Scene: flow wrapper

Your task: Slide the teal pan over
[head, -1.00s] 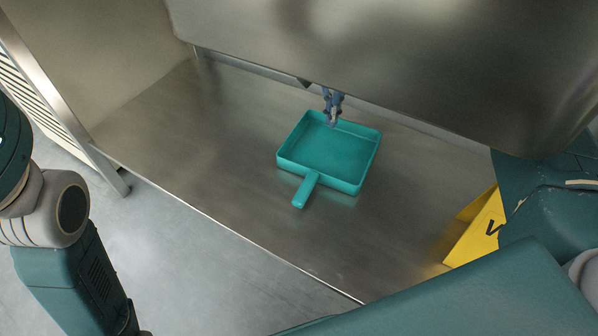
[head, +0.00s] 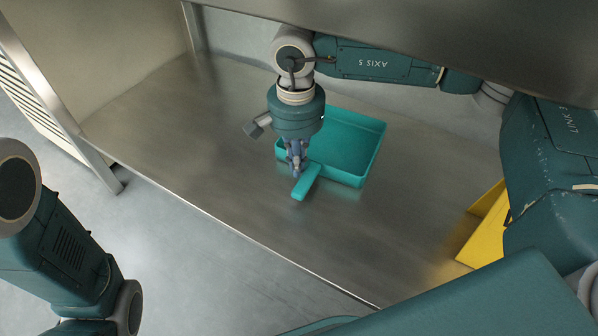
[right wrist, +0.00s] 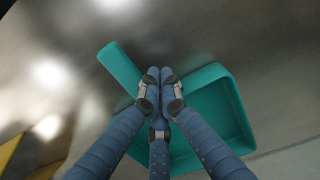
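The teal pan (head: 352,140) lies flat on the steel surface, its short handle (head: 306,183) pointing toward the front edge. My right gripper (head: 296,172) is at the handle end of the pan, hiding its near left corner. In the right wrist view the three blue fingers (right wrist: 161,78) come together at their tips, with nothing seen between them. The tips are beside the pan's handle (right wrist: 120,68) and cover part of the pan (right wrist: 230,105). I cannot tell whether they touch it. My left gripper is out of view.
The steel work surface (head: 180,130) is clear to the left of the pan. A yellow sign (head: 485,230) stands at the right. A steel panel (head: 400,25) overhangs the back. A slatted frame (head: 45,95) stands at the far left.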

